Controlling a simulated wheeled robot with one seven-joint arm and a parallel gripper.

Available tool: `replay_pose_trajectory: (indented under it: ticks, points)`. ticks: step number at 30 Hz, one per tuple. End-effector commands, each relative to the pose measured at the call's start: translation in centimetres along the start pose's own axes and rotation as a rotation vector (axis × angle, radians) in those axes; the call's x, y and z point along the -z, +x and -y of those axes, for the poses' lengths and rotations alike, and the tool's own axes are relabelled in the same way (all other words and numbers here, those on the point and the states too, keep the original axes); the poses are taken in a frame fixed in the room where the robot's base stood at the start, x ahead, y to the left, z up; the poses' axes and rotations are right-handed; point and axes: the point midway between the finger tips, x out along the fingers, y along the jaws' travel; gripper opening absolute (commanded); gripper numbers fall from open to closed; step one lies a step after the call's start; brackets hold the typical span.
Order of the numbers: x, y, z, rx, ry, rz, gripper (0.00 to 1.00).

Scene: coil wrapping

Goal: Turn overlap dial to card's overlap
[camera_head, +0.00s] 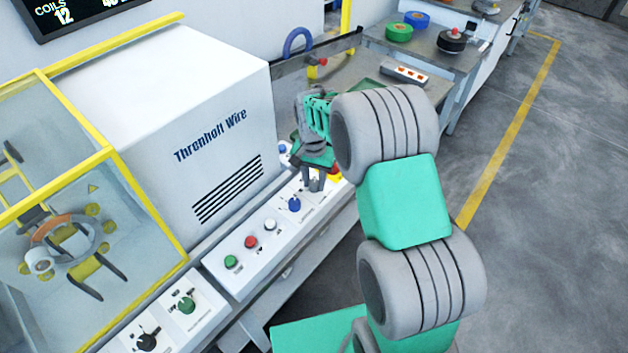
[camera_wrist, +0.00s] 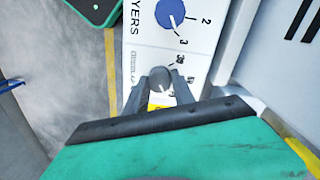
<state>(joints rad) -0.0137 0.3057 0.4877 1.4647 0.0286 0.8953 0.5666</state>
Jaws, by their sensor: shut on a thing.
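My gripper (camera_head: 314,184) points down over the control panel beside the white machine, with its fingers at a dial. In the wrist view, my gripper (camera_wrist: 160,97) is shut on a grey dial (camera_wrist: 160,77), one finger on each side of it. The lettering beside this dial is partly readable, with numbers around its right side; its exact setting cannot be told. A blue dial (camera_wrist: 170,14) marked with 2 and 3 is next to it, by the word ending "YERS". In the head view, the blue dial (camera_head: 294,204) sits just left of my fingers. No card can be made out.
Green (camera_head: 231,262), red (camera_head: 250,242) and white (camera_head: 270,224) buttons line the panel to the left. A white machine (camera_head: 200,120) rises behind it. A bench (camera_head: 440,62) with coils stands at the back right. Open floor (camera_head: 560,170) lies to the right.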

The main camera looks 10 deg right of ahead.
Motion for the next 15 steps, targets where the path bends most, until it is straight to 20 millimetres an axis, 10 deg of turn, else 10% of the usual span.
replay_pose_trajectory:
  ticks: [15]
  points:
    - [0.02,-0.01,0.02,0.0,-0.022,-0.001,0.0]
